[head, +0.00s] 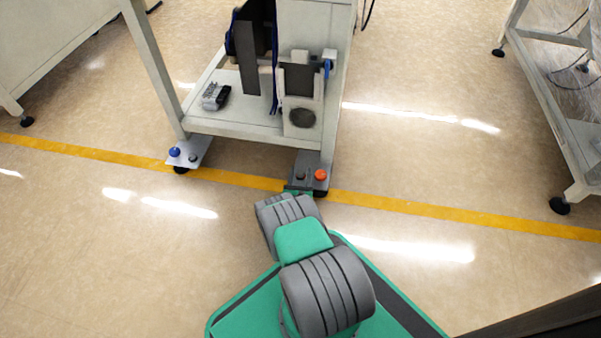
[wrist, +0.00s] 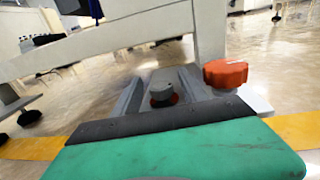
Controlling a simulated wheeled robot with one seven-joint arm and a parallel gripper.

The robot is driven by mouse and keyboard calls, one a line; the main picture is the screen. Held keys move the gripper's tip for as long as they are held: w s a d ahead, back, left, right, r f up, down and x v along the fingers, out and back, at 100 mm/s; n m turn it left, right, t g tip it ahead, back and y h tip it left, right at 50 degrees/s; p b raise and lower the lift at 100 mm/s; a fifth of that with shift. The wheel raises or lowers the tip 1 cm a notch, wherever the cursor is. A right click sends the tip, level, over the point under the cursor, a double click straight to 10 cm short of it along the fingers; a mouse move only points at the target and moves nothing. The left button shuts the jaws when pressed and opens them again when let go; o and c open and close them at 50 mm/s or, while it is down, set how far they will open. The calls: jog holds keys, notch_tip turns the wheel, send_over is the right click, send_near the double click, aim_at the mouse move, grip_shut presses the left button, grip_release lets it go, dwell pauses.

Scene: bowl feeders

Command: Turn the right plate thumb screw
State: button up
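The right plate (head: 311,162) is a dark foot plate at the front right leg of the machine stand. It carries a small dark grey knob (head: 300,175), which looks like the thumb screw, and an orange-red knob (head: 320,175) to its right. In the wrist view the grey knob (wrist: 162,91) has a reddish base and stands between the two grey fingers of my gripper (wrist: 162,84). Gaps show on both sides, so the gripper looks open and not touching it. The orange-red lobed knob (wrist: 225,73) is just outside the right finger.
The left foot plate (head: 188,153) carries a blue knob (head: 174,152) and a dark knob (head: 193,157). The stand's lower shelf (head: 240,122) and legs rise just beyond my gripper. Open floor (head: 110,225) with a yellow line (head: 430,210) lies around.

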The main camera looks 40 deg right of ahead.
grip_shut()
dwell(0.3)
jog(key=shift+w+m+g+h, duration=0.1)
jog(key=shift+m+g+h, duration=0.8)
jog(key=shift+g, duration=0.2)
jog(key=shift+m+g+h, duration=0.4)
jog(key=shift+m+g, duration=0.2)
jog(key=shift+g, duration=0.2)
grip_release()
jog(key=p+v, duration=0.1)
jog(key=v, duration=0.7)
jog(key=shift+d, duration=0.15)
